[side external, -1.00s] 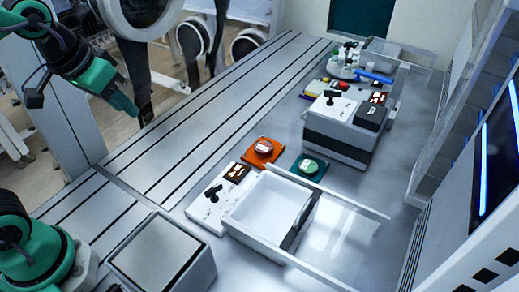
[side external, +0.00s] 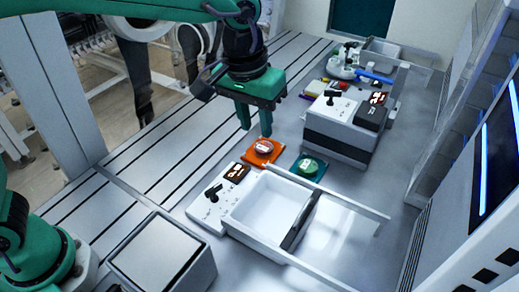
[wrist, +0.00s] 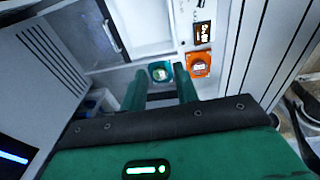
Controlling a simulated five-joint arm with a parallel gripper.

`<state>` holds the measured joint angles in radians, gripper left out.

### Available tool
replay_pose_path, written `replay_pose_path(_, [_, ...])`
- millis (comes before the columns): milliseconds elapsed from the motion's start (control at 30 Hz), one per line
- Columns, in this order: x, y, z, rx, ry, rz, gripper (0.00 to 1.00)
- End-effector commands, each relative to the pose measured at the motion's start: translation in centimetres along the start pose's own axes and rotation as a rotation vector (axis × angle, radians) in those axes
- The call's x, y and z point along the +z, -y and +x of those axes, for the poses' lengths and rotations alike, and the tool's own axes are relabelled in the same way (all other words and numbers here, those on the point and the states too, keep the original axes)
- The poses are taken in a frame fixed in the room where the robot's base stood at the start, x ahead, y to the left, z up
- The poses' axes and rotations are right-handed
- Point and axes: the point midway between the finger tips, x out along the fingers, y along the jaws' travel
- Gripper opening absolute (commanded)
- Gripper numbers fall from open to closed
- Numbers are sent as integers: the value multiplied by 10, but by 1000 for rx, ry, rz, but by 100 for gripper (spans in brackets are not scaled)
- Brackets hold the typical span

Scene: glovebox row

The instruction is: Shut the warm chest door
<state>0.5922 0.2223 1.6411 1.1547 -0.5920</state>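A white chest (side external: 233,217) stands in the front middle of the side view, its white inside showing from above. A dark handle bar (side external: 298,222) lies across its right end, and rails (side external: 345,205) run out to the right, so its sliding door appears open. The chest also shows at the top of the wrist view (wrist: 150,52), with the handle bar (wrist: 110,35) to its left. I cannot tell from the labels whether this is the warm chest. My green gripper (side external: 255,131) is open and empty, fingers down, above and behind the chest, touching nothing.
An orange pad (side external: 273,158) and a teal pad (side external: 298,168), each bearing a round container, lie just behind the chest. A second, dark-fronted chest (side external: 335,147) stands farther back, with small items and another railed box (side external: 375,57) beyond. Slotted bench (side external: 190,120) is clear on the left.

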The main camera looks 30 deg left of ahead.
Motion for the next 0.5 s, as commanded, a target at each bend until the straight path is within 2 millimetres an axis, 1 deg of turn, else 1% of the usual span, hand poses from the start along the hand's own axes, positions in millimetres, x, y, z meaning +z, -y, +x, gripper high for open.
replay_pose_path(33, [0,-16,9,-8,17,5,30])
replay_pose_path(100, [0,-35,20,-17,34,5,30])
replay_pose_path(300, [6,-84,50,-46,77,5,30])
replay_pose_path(400, [11,-101,61,-57,91,3,30])
replay_pose_path(500, [14,-111,68,-66,99,2,30])
